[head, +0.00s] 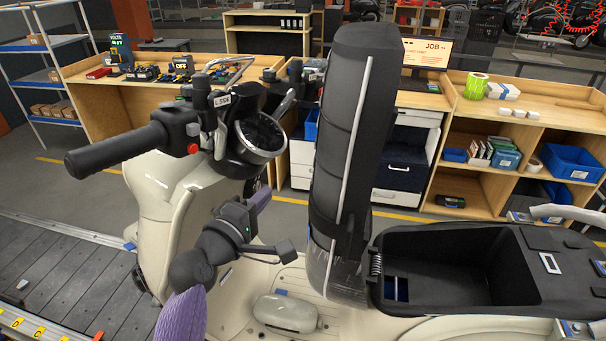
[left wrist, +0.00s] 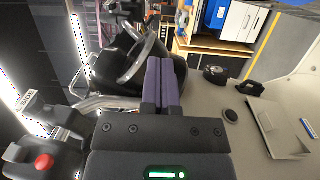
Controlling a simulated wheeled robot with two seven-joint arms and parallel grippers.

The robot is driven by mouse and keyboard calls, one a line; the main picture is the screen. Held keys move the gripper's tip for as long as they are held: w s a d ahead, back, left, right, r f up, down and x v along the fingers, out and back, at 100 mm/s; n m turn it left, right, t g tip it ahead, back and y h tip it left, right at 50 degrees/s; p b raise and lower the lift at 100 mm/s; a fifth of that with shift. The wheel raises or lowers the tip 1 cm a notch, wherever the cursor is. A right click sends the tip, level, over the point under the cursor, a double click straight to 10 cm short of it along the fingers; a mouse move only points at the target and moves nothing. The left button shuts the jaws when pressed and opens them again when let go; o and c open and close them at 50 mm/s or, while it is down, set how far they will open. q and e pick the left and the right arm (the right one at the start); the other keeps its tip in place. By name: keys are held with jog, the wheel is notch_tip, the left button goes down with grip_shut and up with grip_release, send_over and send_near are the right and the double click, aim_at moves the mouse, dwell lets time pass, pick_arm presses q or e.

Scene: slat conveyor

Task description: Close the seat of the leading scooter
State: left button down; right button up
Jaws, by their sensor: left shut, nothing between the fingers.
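The cream scooter (head: 180,185) stands on the slat conveyor. Its black seat (head: 345,130) is swung up and stands nearly upright, with a grey strip along its side. The black storage bin (head: 455,265) under it is open at the right. My left gripper (head: 262,197) is shut and empty, its purple fingers between the handlebar and the raised seat, apart from the seat. In the left wrist view the shut purple fingers (left wrist: 163,82) point toward the round gauge (left wrist: 130,65); the seat is not recognisable there. My right gripper is not in view.
The handlebar grip (head: 115,145) and gauge (head: 262,138) stand close to my left gripper. Workbenches with tools (head: 180,72) and shelves with blue bins (head: 575,160) are behind. Grey floor (head: 310,215) lies between scooter and benches. Conveyor slats (head: 70,275) show at the left.

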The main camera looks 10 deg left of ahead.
pick_arm(q)
jog(key=w+d+p, duration=0.1)
jog(key=w+d, duration=0.4)
jog(key=w, duration=0.1)
jog(key=shift+w+d+f+p, duration=0.2)
jog(key=shift+w+d+p, duration=0.05)
jog(key=shift+d+p, duration=0.1)
